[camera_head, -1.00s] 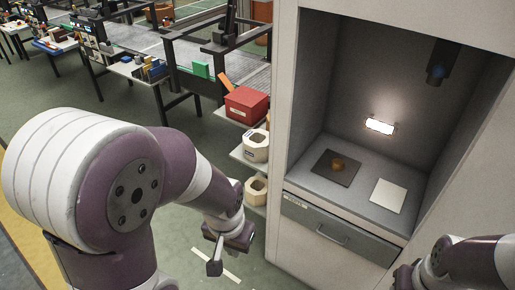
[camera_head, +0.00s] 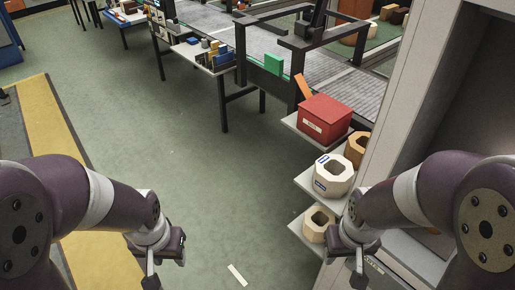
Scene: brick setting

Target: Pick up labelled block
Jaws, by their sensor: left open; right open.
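A cream eight-sided block (camera_head: 333,176) with a hole through its middle and blue labels sits on a small shelf, right of centre. A red box (camera_head: 325,119) with a white label stands on a shelf behind it. I cannot tell which one the task means. A smaller beige hollow block (camera_head: 318,224) sits on a lower shelf in front, and a brown one (camera_head: 356,149) is partly visible behind. My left gripper (camera_head: 167,264) is open and empty over the floor. My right gripper (camera_head: 362,262) is open and empty, in front of the beige block and apart from it.
A pale cabinet (camera_head: 400,98) stands at the right, partly hidden by my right arm. Tables (camera_head: 212,62) with coloured items and a grey conveyor (camera_head: 345,88) are at the back. The green floor (camera_head: 190,160) is clear in the middle. A yellow strip (camera_head: 60,130) runs along the left.

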